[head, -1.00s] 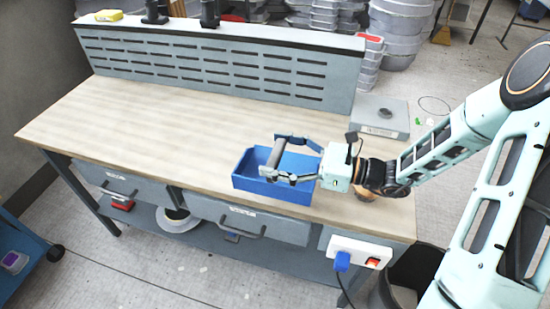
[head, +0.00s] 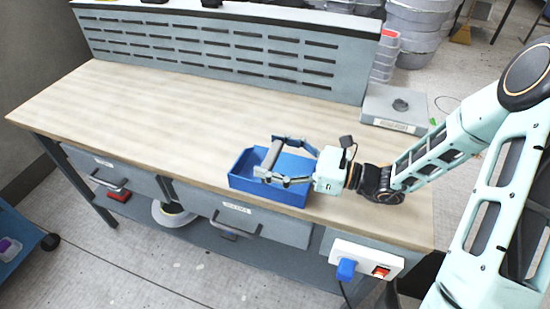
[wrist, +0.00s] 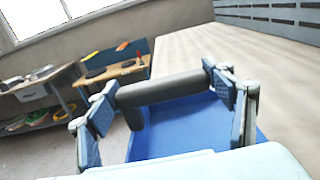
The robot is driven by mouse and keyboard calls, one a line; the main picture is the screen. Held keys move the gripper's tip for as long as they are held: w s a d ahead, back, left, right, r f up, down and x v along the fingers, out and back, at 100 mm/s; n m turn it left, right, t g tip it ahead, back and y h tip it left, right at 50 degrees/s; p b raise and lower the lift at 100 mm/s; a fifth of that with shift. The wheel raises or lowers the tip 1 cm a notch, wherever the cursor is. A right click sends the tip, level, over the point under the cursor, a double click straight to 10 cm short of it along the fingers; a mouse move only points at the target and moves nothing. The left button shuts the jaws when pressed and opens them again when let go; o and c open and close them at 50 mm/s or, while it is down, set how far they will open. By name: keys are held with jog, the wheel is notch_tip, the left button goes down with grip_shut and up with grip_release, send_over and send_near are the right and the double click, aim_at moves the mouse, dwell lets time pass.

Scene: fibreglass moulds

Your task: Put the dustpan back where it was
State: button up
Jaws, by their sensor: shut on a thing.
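The dustpan is a blue open-topped pan (head: 290,193) with a grey bar handle (head: 271,155). It is at the front part of the workbench top, right of the middle; I cannot tell whether it touches the wood. My gripper (head: 268,157) reaches in from the right, its two fingers shut on the ends of the handle. In the wrist view the handle (wrist: 165,88) spans between the fingers, with the blue pan (wrist: 180,128) below and behind it. The wrist housing hides part of the pan.
The wooden bench top (head: 150,115) is clear to the left. A slotted grey panel (head: 220,50) stands along its back. A grey box with a round knob (head: 395,108) sits at the right end. A white socket box (head: 366,258) is on the front right.

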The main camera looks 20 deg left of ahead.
jog(key=shift+s+a+r, duration=0.1)
jog(key=shift+r, duration=0.05)
jog(key=o, duration=1.7)
jog(key=shift+f, duration=0.2)
jog(key=shift+r, duration=0.3)
jog(key=d, duration=0.7)
jog(key=shift+s+d+f, duration=0.15)
jog(key=shift+s+d, duration=0.1)
